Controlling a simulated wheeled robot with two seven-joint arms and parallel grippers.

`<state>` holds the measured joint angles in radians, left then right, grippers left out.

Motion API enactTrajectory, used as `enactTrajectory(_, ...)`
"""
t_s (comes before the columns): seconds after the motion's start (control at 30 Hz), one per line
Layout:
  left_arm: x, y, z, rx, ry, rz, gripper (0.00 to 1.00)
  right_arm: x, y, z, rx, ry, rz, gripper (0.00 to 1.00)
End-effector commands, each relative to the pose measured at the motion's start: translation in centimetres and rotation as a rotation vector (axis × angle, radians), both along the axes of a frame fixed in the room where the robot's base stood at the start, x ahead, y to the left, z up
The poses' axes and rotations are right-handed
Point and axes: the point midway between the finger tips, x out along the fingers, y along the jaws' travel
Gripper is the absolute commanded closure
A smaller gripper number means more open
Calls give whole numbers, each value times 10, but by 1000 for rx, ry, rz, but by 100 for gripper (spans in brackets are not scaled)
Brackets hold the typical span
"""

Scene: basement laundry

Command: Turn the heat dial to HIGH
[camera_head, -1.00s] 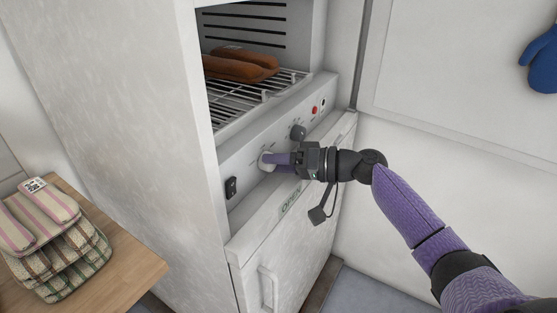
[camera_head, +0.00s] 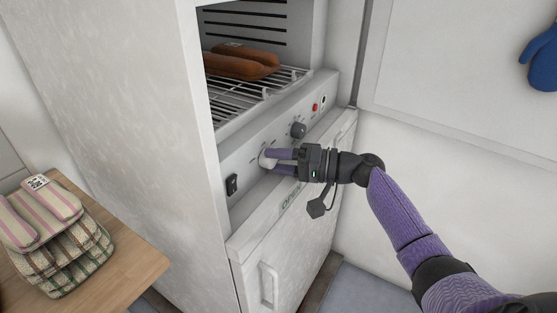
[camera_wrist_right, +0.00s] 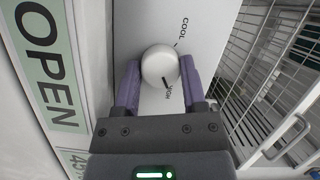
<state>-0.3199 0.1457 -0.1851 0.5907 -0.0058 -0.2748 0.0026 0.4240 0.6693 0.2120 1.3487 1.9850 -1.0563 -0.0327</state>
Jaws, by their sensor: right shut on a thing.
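The heat dial (camera_head: 266,161) is a pale round knob on the sloping control panel of the white cabinet. In the right wrist view the dial (camera_wrist_right: 159,64) carries a black mark that points toward a partly hidden label ending in "GH". A "COOL" label (camera_wrist_right: 183,30) stands on the far side of the knob. My right gripper (camera_head: 271,160) is shut on the dial, with one purple finger on each side of it, also seen in the wrist view (camera_wrist_right: 159,72). My left gripper is not in view.
A dark knob (camera_head: 298,131), a red light (camera_head: 315,107) and a black switch (camera_head: 232,185) share the panel. Above is a wire rack (camera_head: 258,88) with brown items (camera_head: 240,66). A wooden table (camera_head: 130,262) with striped cloth items (camera_head: 55,240) stands at left.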

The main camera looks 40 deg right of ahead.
Motion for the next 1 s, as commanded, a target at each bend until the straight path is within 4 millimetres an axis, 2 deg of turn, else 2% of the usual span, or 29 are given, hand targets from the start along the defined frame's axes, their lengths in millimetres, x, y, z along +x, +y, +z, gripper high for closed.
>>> enactTrajectory(0.13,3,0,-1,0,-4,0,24,0,0,0,-1,0,-1,100)
enactTrajectory(0.17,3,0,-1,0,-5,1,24,0,0,0,-1,0,-1,40)
enactTrajectory(0.3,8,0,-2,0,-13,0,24,0,0,0,-1,0,-1,11)
enactTrajectory(0.8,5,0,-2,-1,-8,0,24,0,0,-2,-27,-6,0,11)
enactTrajectory(0.87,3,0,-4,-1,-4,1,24,0,0,-2,-102,-36,1,11)
enactTrajectory(1.0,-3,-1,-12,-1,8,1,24,-1,0,-3,-465,-182,7,11)
